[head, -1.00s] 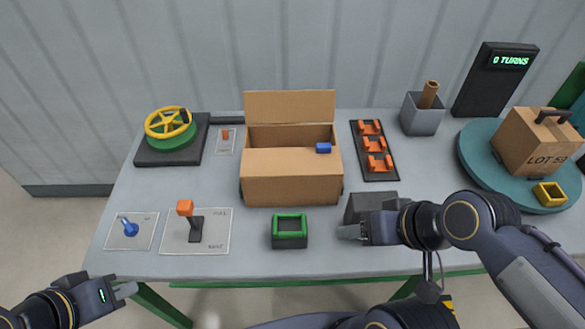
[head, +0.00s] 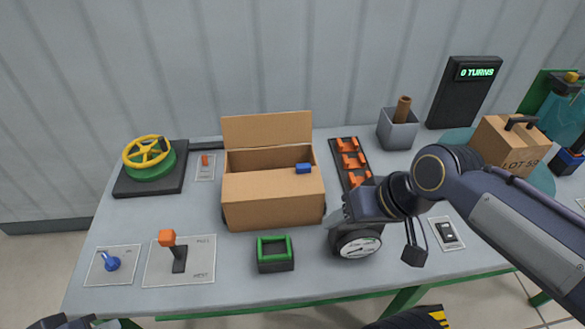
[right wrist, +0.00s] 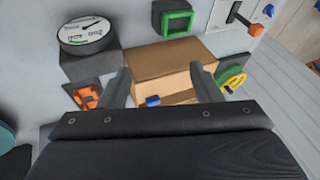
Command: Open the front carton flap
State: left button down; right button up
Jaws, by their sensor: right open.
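The brown carton (head: 272,212) stands mid-table with its back flap (head: 267,130) upright. Its front flap (head: 265,184) lies over the front part of the top, with a blue tab (head: 303,168) near its rear edge at the right. Behind it the inside shows dark. My right gripper (head: 343,212) is just right of the carton, above the gauge block. In the right wrist view its fingers (right wrist: 160,82) are apart and empty, with the carton (right wrist: 170,57) and the blue tab (right wrist: 152,101) between and beyond them. My left gripper (head: 110,323) is mostly cut off at the bottom left.
A round gauge (head: 357,244) and a green-rimmed block (head: 275,254) stand in front. A rack with orange hooks (head: 350,160) and a grey bin (head: 398,130) are right of the carton. A yellow handwheel (head: 148,152) and an orange-topped lever (head: 168,238) are left.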

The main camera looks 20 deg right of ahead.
jog(key=w+d+r+g+h, duration=0.1)
jog(key=w+d+r+g, duration=0.15)
jog(key=w, duration=0.95)
jog(key=g+h, duration=0.2)
send_over(304, 166)
jog(key=shift+m, duration=0.4)
notch_tip(304, 166, down, 5)
jog(key=shift+s+r, duration=0.15)
jog(key=shift+w+f+h, duration=0.2)
jog(key=shift+w+h, duration=0.05)
jog(key=shift+h, duration=0.05)
jog(key=shift+f, duration=0.3)
notch_tip(304, 166, down, 7)
jog(key=shift+f+p, duration=0.1)
jog(key=shift+p, duration=0.6)
